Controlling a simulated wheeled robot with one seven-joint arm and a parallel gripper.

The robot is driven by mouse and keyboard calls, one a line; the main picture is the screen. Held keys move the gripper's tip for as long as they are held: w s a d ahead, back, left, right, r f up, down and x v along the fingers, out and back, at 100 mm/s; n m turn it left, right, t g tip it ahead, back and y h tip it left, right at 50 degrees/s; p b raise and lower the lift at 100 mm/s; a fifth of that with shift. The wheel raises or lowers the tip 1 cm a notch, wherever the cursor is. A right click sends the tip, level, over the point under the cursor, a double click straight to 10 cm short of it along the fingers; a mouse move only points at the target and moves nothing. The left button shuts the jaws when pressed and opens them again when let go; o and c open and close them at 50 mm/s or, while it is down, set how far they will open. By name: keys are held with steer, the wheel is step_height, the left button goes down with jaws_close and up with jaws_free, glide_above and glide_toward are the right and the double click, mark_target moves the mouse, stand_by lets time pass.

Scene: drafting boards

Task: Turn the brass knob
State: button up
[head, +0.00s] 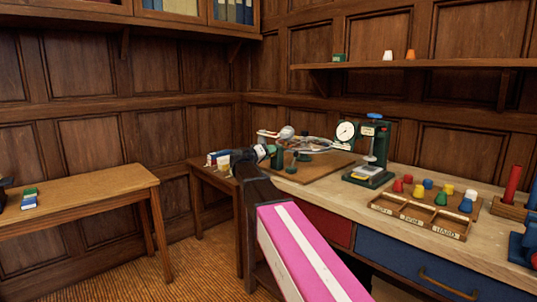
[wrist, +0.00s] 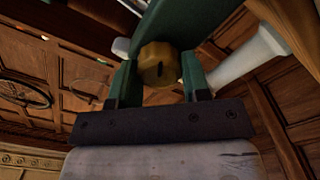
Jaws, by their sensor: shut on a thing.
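The brass knob (wrist: 159,66) is a faceted golden piece with a dark slot in its face, in the upper middle of the wrist view. My gripper (wrist: 160,76) has its two green fingers on either side of the knob and is shut on it. In the head view my gripper (head: 264,151) is at the end of my arm, by the green device (head: 277,157) on the left part of the bench. I cannot make out the knob in the head view.
A green press with a white dial (head: 346,131) stands to the right on a wooden bench (head: 405,182). A sorting tray (head: 418,218) with several coloured pegs around it lies further right. A side table (head: 85,187) stands at the left, with open floor in front.

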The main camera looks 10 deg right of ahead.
steer(key=m, duration=0.5)
steer(key=shift+s, duration=0.15)
steer(key=shift+m, duration=0.4)
steer(key=o, duration=0.9)
steer(key=shift+o, duration=0.2)
steer(key=v, duration=1)
steer(key=shift+s+a, duration=0.25)
steer(key=shift+a, duration=0.05)
